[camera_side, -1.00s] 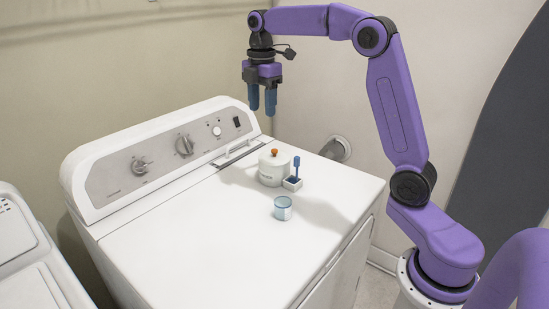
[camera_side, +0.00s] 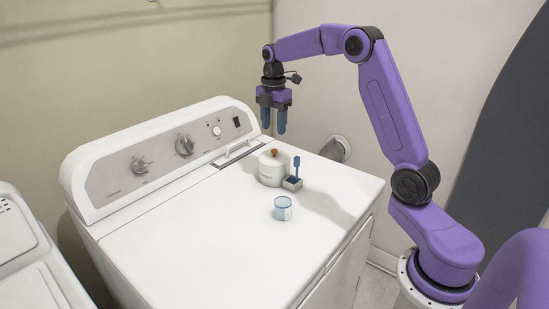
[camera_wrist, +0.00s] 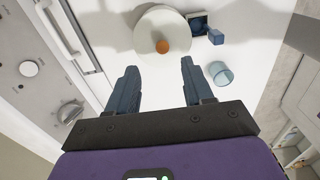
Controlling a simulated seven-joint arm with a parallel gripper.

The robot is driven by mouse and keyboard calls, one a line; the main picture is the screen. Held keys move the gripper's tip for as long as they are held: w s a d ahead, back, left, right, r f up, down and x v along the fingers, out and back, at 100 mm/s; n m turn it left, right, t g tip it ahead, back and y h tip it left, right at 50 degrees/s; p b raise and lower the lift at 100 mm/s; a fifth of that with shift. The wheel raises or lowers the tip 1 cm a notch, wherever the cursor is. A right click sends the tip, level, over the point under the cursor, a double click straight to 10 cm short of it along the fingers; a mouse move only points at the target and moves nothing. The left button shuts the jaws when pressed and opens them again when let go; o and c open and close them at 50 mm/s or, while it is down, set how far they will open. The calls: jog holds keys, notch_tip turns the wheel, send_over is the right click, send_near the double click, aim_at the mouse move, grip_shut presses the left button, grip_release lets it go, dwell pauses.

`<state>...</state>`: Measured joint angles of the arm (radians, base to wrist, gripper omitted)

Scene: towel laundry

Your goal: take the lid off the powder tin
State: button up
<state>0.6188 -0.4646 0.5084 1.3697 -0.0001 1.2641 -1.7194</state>
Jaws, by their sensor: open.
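The powder tin (camera_side: 270,172) is a white round tin standing on the washing machine's top. Its white lid (camera_side: 271,156) sits on it, with an orange-brown knob (camera_side: 274,151) in the middle. In the wrist view the lid (camera_wrist: 150,30) and its knob (camera_wrist: 162,47) show from above, ahead of my fingers. My gripper (camera_side: 274,130) is open and empty, fingers pointing down, a little above the tin in the side view. In the wrist view my gripper (camera_wrist: 158,72) shows its two blue fingers apart, with nothing between them.
A small tray (camera_side: 292,183) with a blue upright-handled brush (camera_side: 297,165) stands close right of the tin. A light blue cup (camera_side: 283,208) stands nearer the front. The control panel (camera_side: 165,152) rises at the back. The left front of the top is clear.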

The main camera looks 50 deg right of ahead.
aim_at(274, 154)
jog(key=shift+s+a+f, duration=0.1)
jog(key=shift+f, duration=1.8)
jog(key=shift+s+f, duration=0.1)
jog(key=shift+f, duration=1.8)
jog(key=shift+c, duration=0.3)
grip_shut()
